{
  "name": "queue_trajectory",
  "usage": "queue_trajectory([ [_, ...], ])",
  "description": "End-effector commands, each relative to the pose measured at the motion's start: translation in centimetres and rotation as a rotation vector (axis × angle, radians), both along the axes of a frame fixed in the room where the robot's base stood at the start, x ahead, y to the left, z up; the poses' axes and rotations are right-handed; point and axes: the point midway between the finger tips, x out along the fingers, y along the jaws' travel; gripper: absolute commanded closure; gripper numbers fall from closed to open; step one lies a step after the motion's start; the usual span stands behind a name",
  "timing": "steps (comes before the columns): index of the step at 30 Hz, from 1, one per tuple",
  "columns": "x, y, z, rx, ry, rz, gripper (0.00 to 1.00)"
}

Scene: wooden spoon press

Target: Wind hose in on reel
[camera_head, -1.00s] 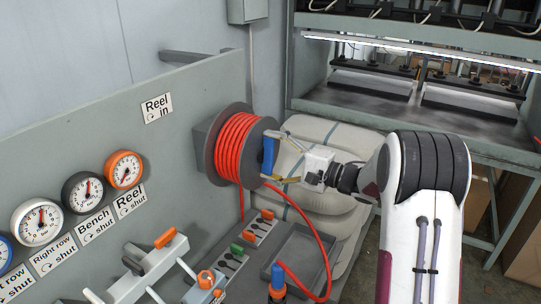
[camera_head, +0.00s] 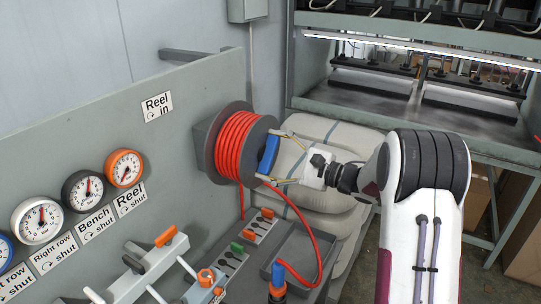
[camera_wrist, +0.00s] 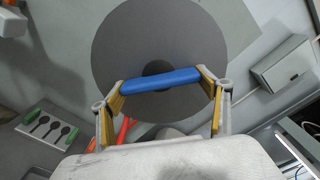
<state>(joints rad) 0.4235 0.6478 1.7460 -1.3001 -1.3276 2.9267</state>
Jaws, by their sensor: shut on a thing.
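The hose reel (camera_head: 221,146) is a dark grey drum on the panel, with the red hose (camera_head: 238,140) wound around it in several turns. From the reel the hose runs down over the bench and loops to a blue-and-orange fitting (camera_head: 278,280). The blue handle (camera_head: 268,155) stands on the reel's outer disc, tilted in the head view. In the wrist view, the blue handle (camera_wrist: 161,80) lies crosswise between the fingers, over the disc (camera_wrist: 120,45). My gripper (camera_head: 274,158) is shut on the handle at its two ends. The hose behind the drum is hidden.
A "Reel in" label (camera_head: 157,107) is above left of the reel. Round gauges (camera_head: 124,169) line the panel. Levers and switches (camera_head: 166,238) and a grey tray (camera_head: 290,250) are on the bench below. Pale sacks (camera_head: 325,150) are stacked behind my gripper; a press (camera_head: 420,90) stands behind.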

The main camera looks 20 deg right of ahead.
Motion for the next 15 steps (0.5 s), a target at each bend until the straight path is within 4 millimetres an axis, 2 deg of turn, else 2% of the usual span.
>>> queue_trajectory([
  [7,0.05,0.01,0.08,0.0,-0.003,-0.001,0.62],
  [8,0.05,0.01,0.09,0.0,-0.003,-0.001,0.21],
  [9,0.05,0.01,0.08,0.0,-0.003,-0.001,0.11],
  [10,0.04,0.0,0.08,0.0,-0.003,-0.001,0.07],
  [15,0.03,0.0,0.04,-0.001,-0.002,-0.001,0.07],
])
